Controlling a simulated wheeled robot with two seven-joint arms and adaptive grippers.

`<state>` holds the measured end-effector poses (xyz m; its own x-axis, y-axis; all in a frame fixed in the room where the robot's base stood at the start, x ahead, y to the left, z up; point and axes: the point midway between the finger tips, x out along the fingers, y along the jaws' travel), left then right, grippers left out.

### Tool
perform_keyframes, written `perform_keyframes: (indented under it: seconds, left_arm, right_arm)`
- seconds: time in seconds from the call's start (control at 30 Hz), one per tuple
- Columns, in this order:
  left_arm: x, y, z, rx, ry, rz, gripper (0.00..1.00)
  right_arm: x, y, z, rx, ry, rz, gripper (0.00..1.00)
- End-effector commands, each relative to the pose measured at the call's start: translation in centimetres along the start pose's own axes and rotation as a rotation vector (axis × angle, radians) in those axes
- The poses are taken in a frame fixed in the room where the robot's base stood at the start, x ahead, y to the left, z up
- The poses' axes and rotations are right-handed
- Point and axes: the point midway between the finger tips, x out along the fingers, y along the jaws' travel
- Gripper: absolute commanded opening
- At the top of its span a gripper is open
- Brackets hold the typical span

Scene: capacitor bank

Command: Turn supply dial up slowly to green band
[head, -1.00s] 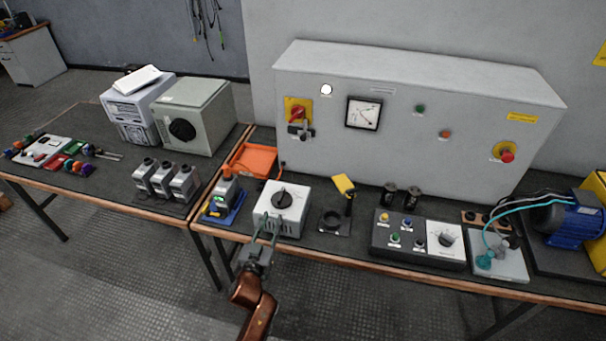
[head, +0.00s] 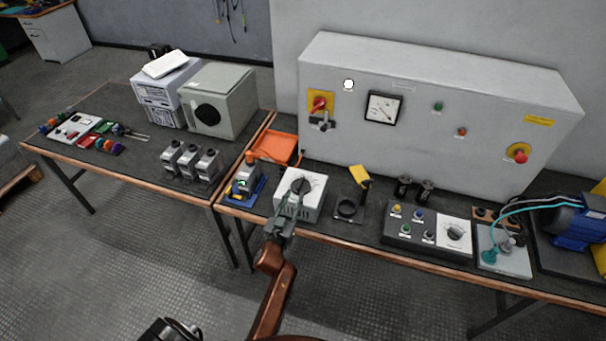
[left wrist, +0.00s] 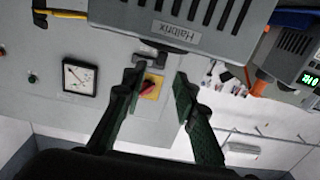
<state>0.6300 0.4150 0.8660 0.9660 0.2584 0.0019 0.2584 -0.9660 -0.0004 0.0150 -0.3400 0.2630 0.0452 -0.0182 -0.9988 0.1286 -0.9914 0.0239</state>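The grey-white supply box (head: 299,197) stands at the front of the right table, with a black dial (head: 301,186) on its sloped top. No green band on the dial's scale can be made out. My left gripper (head: 285,213) is in front of the box in the head view, overlapping its lower front. In the left wrist view my left gripper (left wrist: 160,80) has its two dark fingers spread, with nothing seen between them. The box's lettered edge (left wrist: 180,35) shows beyond the fingertips; its dial is hidden there.
The large grey cabinet (head: 435,125) behind carries a needle meter (head: 383,108) and a red-yellow switch (head: 320,104). A blue-based device (head: 244,187) is left of the box, a black ring stand (head: 347,208) right. An orange tray (head: 274,148) lies behind.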

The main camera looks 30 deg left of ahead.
Motion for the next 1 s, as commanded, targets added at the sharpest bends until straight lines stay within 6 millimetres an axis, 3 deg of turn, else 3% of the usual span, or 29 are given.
perform_keyframes:
  seconds: [0.5,0.87,1.0]
  left_arm:
    - [6.9,0.1,0.4,0.001,-0.002,0.001,0.27]
    - [7.5,0.1,0.3,0.000,-0.002,0.000,0.27]
    - [7.5,0.0,0.3,0.000,-0.002,0.000,0.19]
  right_arm:
    - [1.3,0.0,0.6,0.000,-0.009,0.000,0.27]
    - [1.4,0.0,0.6,0.000,-0.009,0.000,0.27]
    - [1.4,0.0,0.6,0.000,-0.009,0.000,0.27]
